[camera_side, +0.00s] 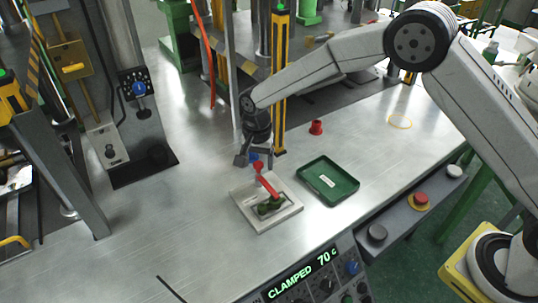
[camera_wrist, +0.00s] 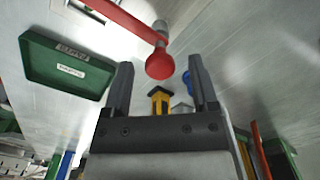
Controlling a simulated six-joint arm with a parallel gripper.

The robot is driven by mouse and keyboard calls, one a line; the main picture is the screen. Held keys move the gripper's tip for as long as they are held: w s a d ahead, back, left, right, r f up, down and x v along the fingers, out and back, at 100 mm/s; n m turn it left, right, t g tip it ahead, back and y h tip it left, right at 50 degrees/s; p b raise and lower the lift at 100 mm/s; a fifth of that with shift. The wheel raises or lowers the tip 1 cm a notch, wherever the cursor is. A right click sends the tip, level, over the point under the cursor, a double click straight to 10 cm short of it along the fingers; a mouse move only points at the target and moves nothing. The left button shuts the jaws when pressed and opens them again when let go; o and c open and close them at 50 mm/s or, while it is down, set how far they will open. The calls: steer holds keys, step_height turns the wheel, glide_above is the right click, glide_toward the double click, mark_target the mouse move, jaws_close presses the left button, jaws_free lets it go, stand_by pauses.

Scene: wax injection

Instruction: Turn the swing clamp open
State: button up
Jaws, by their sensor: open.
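The swing clamp has a red lever (camera_side: 269,184) with a red ball at its end, set on a green body (camera_side: 270,206) on a pale square plate (camera_side: 244,200). In the wrist view the red lever (camera_wrist: 122,18) comes in from the upper left, and its ball (camera_wrist: 160,65) shows between the fingertips. My gripper (camera_side: 250,160) is open, just behind and above the ball in the side view; its fingers also show in the wrist view (camera_wrist: 160,68). I cannot tell whether a finger touches the ball. The display (camera_side: 301,276) reads "CLAMPED 70 C".
A green tray (camera_side: 349,193) lies right of the plate, and also shows in the wrist view (camera_wrist: 40,72). A small red cup (camera_side: 316,127) stands behind it. A yellow-and-black post (camera_side: 281,90) rises behind my gripper.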

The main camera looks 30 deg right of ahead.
jaws_close()
stand_by(1.4)
